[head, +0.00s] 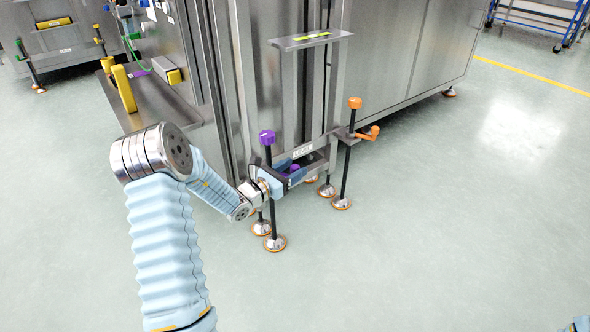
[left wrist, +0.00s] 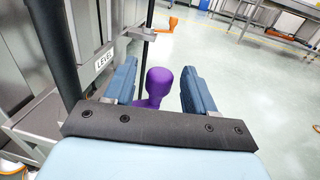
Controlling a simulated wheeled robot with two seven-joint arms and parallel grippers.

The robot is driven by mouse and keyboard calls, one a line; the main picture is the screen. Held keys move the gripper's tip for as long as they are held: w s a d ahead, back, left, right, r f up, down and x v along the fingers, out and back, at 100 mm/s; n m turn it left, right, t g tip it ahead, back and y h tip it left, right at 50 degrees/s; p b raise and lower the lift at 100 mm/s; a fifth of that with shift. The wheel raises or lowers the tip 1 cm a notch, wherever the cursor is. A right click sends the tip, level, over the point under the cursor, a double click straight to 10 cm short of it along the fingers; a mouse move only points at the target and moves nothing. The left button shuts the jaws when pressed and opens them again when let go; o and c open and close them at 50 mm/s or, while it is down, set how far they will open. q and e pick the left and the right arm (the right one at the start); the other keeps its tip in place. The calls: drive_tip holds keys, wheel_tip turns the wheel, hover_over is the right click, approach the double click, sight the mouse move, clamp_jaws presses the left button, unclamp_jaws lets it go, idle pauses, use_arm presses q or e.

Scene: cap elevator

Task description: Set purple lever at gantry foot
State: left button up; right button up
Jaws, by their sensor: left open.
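The purple lever (left wrist: 158,88) has a rounded knob end and shows between the two fingers of my left gripper (left wrist: 157,74) in the left wrist view. The fingers are apart, with a gap on each side of the knob. In the head view my left gripper (head: 286,172) is at the foot of the steel gantry (head: 308,82), and only a bit of the purple lever (head: 294,168) shows there. A purple cap (head: 267,137) tops the black post beside the gripper. My right gripper is not in view.
An orange-capped post (head: 354,103) with an orange lever (head: 369,133) stands to the right of my left gripper. A shelf plate (head: 310,40) juts from the gantry above. Round metal feet (head: 275,243) rest on the floor. The floor (head: 440,220) at right is clear.

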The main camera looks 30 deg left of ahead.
use_arm(q)
drive_tip(key=shift+w+d, duration=0.2)
drive_tip(key=shift+w, duration=0.5)
clamp_jaws()
